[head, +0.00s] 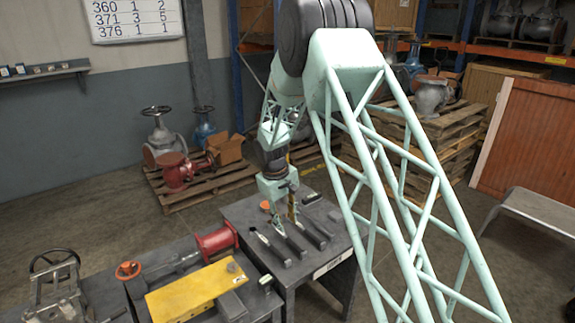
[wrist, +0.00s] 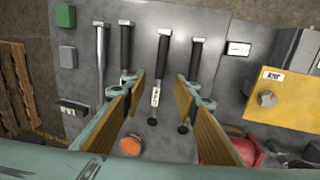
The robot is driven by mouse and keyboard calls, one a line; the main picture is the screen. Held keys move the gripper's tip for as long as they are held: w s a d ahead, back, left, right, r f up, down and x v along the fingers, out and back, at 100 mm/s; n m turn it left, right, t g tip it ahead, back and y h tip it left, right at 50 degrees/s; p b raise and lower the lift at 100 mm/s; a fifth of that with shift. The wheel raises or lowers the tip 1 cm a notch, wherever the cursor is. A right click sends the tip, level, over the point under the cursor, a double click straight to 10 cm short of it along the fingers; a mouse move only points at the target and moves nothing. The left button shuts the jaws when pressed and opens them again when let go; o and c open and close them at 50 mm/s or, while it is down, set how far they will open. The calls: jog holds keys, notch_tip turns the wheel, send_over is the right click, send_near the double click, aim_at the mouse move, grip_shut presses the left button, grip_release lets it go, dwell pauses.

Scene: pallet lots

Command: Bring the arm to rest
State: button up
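My arm reaches down over a grey bench (head: 243,207) from the top of the head view. My gripper (head: 284,222) points down above the dark-handled tools on that bench. In the wrist view my gripper (wrist: 160,84) has its two yellow-padded fingers spread well apart. Nothing is held between them. A tool with a dark handle and a white tag (wrist: 163,62) lies below, seen through the gap. An orange round object (wrist: 130,145) lies on the bench near the left finger. How far the fingertips are above the bench is hard to tell.
A workbench with a yellow block (head: 192,291), a red flanged spool (head: 216,241) and a vise stands at front left. A pallet with valves (head: 200,190) is behind. Stacked pallets (head: 438,150) stand right. A low metal bench (head: 540,208) is at far right. Floor between is open.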

jog(key=s+d+r+m, duration=0.1)
jog(key=s+d+r, duration=0.4)
jog(key=s+r, duration=0.45)
jog(key=s+d+r+m+t, duration=0.15)
jog(key=s+d+r, duration=0.4)
jog(key=r, duration=0.75)
jog(key=s+d+r+m+g, duration=0.1)
jog(key=s+d+r, duration=0.4)
jog(key=s+r, duration=0.5)
jog(key=s+d+r+m+t+y, duration=0.15)
jog(key=s+r, duration=0.25)
jog(key=s, duration=0.4)
jog(key=s+d+r+m, duration=0.1)
jog(key=s+d+r, duration=0.25)
jog(key=s, duration=0.45)
jog(key=s+d+m, duration=0.1)
jog(key=s, duration=1.8)
jog(key=shift+d+f+t, duration=0.15)
jog(key=shift+f+t, duration=0.15)
